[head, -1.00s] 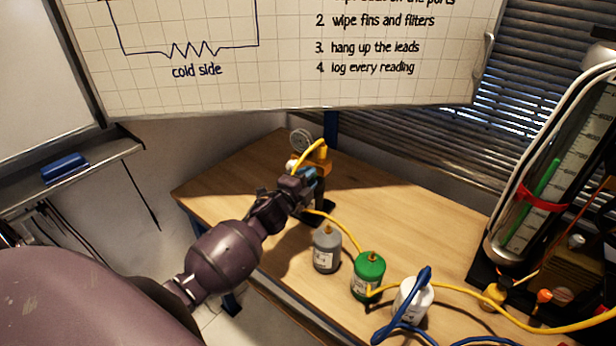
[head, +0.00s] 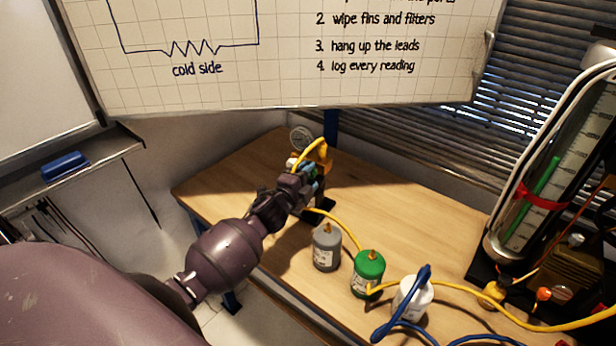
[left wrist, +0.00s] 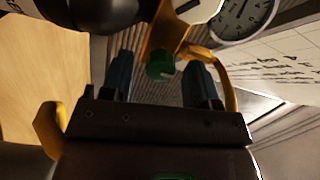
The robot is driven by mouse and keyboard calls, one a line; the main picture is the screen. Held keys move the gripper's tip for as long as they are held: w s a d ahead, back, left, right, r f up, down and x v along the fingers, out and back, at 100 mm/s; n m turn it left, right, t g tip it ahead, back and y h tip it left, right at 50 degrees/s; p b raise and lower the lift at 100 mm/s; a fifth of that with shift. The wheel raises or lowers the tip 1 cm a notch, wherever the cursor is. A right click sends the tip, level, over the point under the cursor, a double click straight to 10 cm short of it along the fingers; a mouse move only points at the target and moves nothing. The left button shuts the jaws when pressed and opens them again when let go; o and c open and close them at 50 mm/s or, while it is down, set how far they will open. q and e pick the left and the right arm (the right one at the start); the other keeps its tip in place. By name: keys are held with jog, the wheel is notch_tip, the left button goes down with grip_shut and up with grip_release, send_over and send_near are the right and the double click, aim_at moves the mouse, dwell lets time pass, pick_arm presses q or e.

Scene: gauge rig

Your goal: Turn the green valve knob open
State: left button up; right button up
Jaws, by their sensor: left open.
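The green valve knob (left wrist: 161,67) shows in the left wrist view on the yellow-orange gauge rig. My left gripper (left wrist: 160,60) is open, with one blue finger on each side of the knob and gaps visible between fingers and knob. In the head view my left gripper (head: 306,170) is at the rig (head: 325,160) on the bench, and it hides most of the knob there. The round gauge (head: 301,138) stands just behind; its dial (left wrist: 242,14) also shows in the left wrist view. My right gripper is not in view.
Grey (head: 326,248), green (head: 368,273) and white (head: 412,300) bottles stand along the bench front, right of my left arm. A yellow hose (head: 340,222) runs from the rig past them. The bench (head: 400,210) behind the bottles is clear.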

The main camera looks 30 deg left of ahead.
pick_arm(q)
jog(key=s, duration=1.1)
jog(key=shift+b, duration=0.3)
jog(key=shift+w+d, duration=0.1)
